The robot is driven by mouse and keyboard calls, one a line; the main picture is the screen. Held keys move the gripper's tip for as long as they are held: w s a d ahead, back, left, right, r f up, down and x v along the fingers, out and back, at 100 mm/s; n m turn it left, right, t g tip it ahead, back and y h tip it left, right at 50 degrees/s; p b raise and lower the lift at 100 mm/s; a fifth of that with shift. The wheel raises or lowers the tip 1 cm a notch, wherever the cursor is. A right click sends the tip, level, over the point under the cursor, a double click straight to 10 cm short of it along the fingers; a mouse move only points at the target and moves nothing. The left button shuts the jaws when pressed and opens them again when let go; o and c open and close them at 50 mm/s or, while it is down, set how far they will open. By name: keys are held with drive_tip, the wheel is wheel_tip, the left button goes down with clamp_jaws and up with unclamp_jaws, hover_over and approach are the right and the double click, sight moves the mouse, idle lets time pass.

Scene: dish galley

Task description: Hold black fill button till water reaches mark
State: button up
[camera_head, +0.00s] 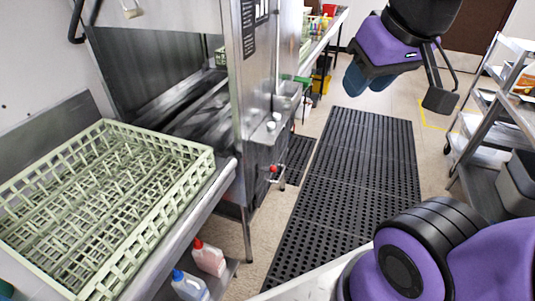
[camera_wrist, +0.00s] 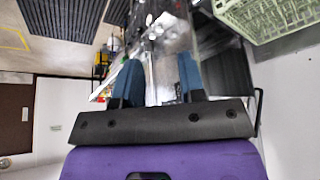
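The steel dish machine (camera_head: 262,75) stands left of centre in the head view, with its wash chamber open. On its lower front are small white knobs (camera_head: 271,125) and a red-handled valve (camera_head: 273,170). I cannot make out the black fill button, the water level or a mark. In the wrist view the machine's steel front (camera_wrist: 170,45) lies blurred beyond the fingers, with small dark and red fittings. My gripper (camera_head: 367,80) is up in the air over the aisle, right of the machine and apart from it. In the wrist view my gripper (camera_wrist: 158,80) shows two blue fingers spread apart, with nothing between them.
A pale green dish rack (camera_head: 105,200) sits on the steel counter at left, with bottles (camera_head: 208,257) below. Black rubber mats (camera_head: 350,170) cover the aisle floor, which is clear. A shelf cart (camera_head: 485,105) stands at right.

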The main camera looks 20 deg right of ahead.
clamp_jaws()
idle(1.4)
